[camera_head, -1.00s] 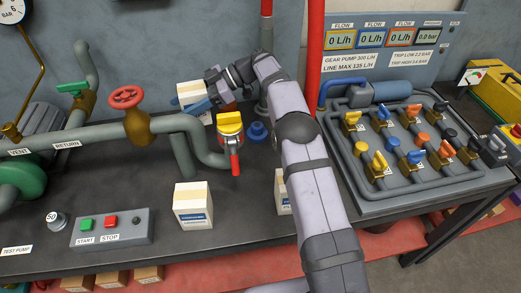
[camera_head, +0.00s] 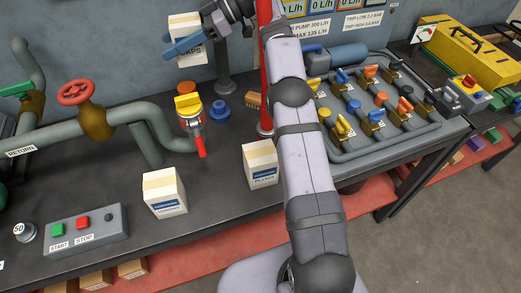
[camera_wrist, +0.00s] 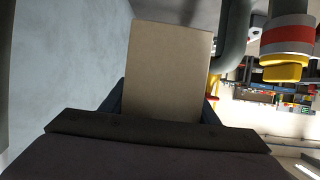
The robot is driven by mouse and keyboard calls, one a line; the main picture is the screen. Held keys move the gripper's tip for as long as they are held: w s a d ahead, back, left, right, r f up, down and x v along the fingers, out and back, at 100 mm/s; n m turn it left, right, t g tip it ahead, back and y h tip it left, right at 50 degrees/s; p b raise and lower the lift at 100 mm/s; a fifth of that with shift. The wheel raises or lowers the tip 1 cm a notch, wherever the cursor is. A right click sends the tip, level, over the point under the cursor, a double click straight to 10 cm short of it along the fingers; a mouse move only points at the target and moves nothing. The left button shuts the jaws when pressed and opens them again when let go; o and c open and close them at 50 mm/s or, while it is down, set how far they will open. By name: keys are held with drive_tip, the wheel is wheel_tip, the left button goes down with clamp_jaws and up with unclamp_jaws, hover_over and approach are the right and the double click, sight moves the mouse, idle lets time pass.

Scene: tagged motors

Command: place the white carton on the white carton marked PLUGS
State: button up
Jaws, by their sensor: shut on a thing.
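My gripper (camera_head: 184,46) has blue fingers shut on a white carton (camera_head: 185,24) with a tan tape strip and dark lettering that seems to end in "APS". It is held up near the wall, above the bench. In the wrist view the carton (camera_wrist: 168,70) shows as a plain tan face between the fingers. Two similar white cartons with blue labels stand upright on the bench: a left carton (camera_head: 165,195) near the front edge, and a right carton (camera_head: 260,166) beside my arm.
A yellow-topped valve with a red handle (camera_head: 200,142) and grey pipes stand behind the left carton. A red upright pipe (camera_head: 265,75) rises beside my arm. A button box (camera_head: 85,229) sits front left, a valve panel (camera_head: 375,115) right. Bench between the cartons is clear.

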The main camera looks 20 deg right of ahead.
drive_tip(key=s+d+r+m+t+h, duration=0.1)
drive_tip(key=s+d+r+m+t, duration=0.1)
drive_tip(key=s+d+r, duration=0.45)
drive_tip(key=s+d+r+m+t, duration=0.2)
drive_tip(key=s+d+r+t, duration=0.15)
drive_tip(key=d+r, duration=0.55)
drive_tip(key=g, duration=0.1)
hover_over(245, 152)
wheel_tip(245, 152, down, 15)
drive_tip(key=shift+d+f+n+g, duration=0.1)
drive_tip(key=shift+f+n+g, duration=0.1)
drive_tip(key=shift+n+g, duration=0.25)
drive_tip(key=shift+f+p, duration=0.5)
drive_tip(key=shift+f, duration=4.5)
drive_tip(key=shift+f+b, duration=0.2)
drive_tip(key=shift+b, duration=0.1)
